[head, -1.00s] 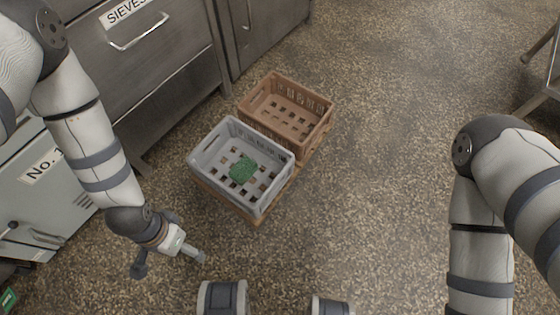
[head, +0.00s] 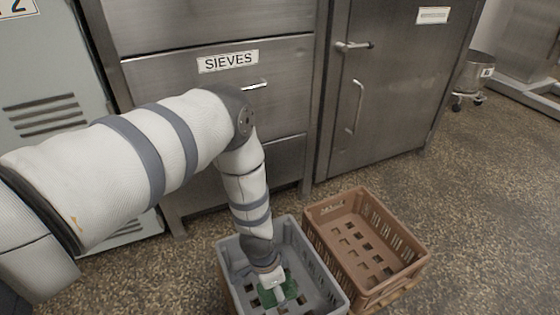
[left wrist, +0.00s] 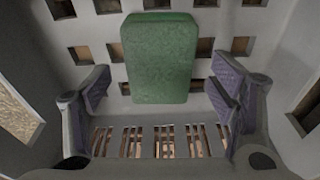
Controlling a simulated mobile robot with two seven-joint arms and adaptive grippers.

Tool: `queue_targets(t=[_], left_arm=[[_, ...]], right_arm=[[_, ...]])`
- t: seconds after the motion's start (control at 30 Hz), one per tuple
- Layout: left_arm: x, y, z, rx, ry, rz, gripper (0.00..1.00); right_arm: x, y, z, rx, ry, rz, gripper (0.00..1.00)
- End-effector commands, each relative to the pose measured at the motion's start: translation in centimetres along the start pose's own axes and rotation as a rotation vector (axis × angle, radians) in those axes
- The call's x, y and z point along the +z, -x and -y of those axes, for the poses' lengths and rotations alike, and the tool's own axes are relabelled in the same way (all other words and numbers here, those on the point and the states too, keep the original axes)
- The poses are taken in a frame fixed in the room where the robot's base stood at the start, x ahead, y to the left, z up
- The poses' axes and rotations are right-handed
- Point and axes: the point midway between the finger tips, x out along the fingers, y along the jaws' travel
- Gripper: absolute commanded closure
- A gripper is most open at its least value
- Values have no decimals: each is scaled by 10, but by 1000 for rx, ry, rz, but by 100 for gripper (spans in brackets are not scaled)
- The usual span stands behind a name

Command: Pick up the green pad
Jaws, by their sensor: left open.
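The green pad (head: 291,288) lies on the slotted floor of the grey crate (head: 226,262). In the head view my left gripper (head: 274,293) reaches down into this crate and partly covers the pad. The left wrist view shows the pad (left wrist: 160,55) as a rounded green block, flat and in full view. My left gripper (left wrist: 163,90) is open there, one finger on each side of the pad's near part, with gaps between fingers and pad. My right gripper is not in view.
A brown crate (head: 326,207), empty, stands right beside the grey crate. Steel drawers labelled SIEVES (head: 215,83) and a steel door (head: 385,95) stand behind the crates.

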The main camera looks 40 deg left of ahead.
Motion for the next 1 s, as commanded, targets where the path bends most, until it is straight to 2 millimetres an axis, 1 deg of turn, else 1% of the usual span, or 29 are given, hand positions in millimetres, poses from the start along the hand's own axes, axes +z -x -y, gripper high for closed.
queue_targets(t=[0.03, 0.1, 0.27, 0.47, 0.57, 0.6, 0.83, 0.93, 1.0], left_arm=[[3, -17, -1, 2, 1, 6, 22], [2, -24, -1, 2, 1, 4, 22], [0, -21, -1, 1, 0, 1, 22], [1, -21, 0, 1, 0, 1, 55], [1, -21, 0, 1, 0, 1, 56], [1, -21, 0, 1, 0, 1, 59], [0, -19, 0, 1, 0, 1, 59], [-2, -10, 0, 0, 0, -1, 59], [-4, 2, 0, 0, 0, -1, 59]], right_arm=[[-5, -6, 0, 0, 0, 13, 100], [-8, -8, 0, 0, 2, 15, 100], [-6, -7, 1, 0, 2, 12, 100], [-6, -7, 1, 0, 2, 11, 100], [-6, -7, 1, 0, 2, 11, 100], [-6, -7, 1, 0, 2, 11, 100], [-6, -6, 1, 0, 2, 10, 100], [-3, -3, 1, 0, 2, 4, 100], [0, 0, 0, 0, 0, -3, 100]])
